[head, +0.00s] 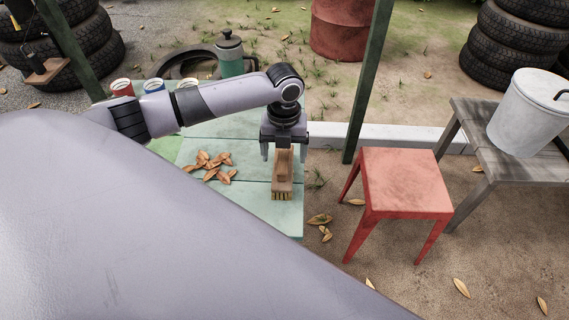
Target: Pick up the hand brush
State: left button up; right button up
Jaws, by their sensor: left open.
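The hand brush (282,187) has a brown wooden body with tan bristles at its near end. It lies on the pale green table (240,208), close to the table's right edge. My left gripper (283,153) points down over the far, handle end of the brush. Its fingers are open, one on each side of the handle. I cannot tell whether they touch it. The gripper hides the far end of the brush. My right gripper is not in view.
Dry leaves (212,166) lie in a pile left of the brush. Several cups (122,88) and a green flask (230,56) stand toward the back. A red stool (404,184) stands right of the table. A green post (368,80) rises behind.

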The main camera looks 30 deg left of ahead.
pick_arm(q)
jog(key=f, duration=0.4)
jog(key=shift+a+b, duration=0.2)
jog(key=shift+b, duration=0.2)
jog(key=shift+r, duration=0.1)
jog(key=c, duration=1.1)
jog(key=shift+w, duration=0.1)
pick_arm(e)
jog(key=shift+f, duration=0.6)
